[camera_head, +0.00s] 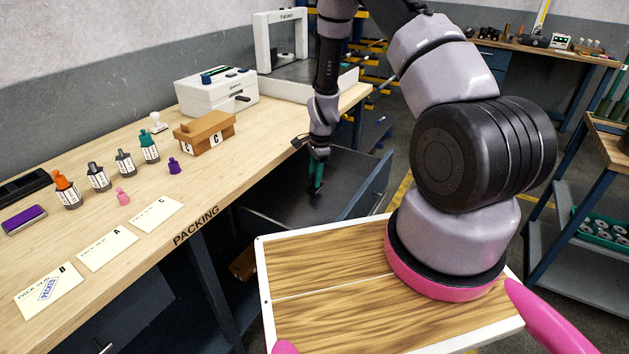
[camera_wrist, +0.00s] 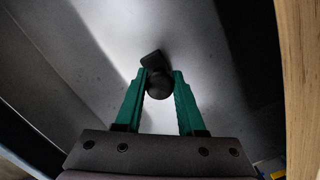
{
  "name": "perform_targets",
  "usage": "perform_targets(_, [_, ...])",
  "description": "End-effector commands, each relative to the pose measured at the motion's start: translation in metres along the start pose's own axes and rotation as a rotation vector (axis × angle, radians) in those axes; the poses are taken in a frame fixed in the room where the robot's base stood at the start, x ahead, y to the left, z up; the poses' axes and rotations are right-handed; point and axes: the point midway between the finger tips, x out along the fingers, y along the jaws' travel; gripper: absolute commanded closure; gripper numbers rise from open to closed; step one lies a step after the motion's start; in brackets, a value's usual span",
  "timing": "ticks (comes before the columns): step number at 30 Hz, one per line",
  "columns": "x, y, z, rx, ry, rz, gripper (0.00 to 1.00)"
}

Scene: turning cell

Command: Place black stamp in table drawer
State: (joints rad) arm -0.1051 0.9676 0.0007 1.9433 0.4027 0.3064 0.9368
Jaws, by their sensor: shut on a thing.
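My gripper (camera_head: 316,180) reaches down into the open table drawer (camera_head: 372,190) under the packing table. In the wrist view its green fingers (camera_wrist: 160,92) are shut on the black stamp (camera_wrist: 152,60), which sits between the fingertips above the grey drawer floor (camera_wrist: 215,45). In the head view the stamp is small and dark at the fingertips; I cannot tell whether it touches the drawer floor. The drawer looks otherwise empty where it shows.
A wood-topped tray (camera_head: 330,315) on my base stands in front of the drawer. The table edge (camera_wrist: 302,80) runs along the right of the wrist view.

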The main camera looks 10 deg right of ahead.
Motion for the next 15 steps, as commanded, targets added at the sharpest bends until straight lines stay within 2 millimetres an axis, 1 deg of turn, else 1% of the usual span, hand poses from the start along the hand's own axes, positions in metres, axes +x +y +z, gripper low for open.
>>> perform_targets(1, [0.0088,0.0012,-0.0014,0.002,-0.001,0.003,0.97])
perform_targets(3, [0.0141,0.0006,-0.0023,0.002,0.0,0.001,0.97])
perform_targets(13, [0.0169,0.0004,-0.0025,0.001,0.0,0.001,0.97])
perform_targets(14, [0.0168,0.0002,-0.0025,0.0,0.0,0.0,0.54])
perform_targets(15, [0.0165,0.0002,-0.0024,0.0,0.0,0.0,0.39])
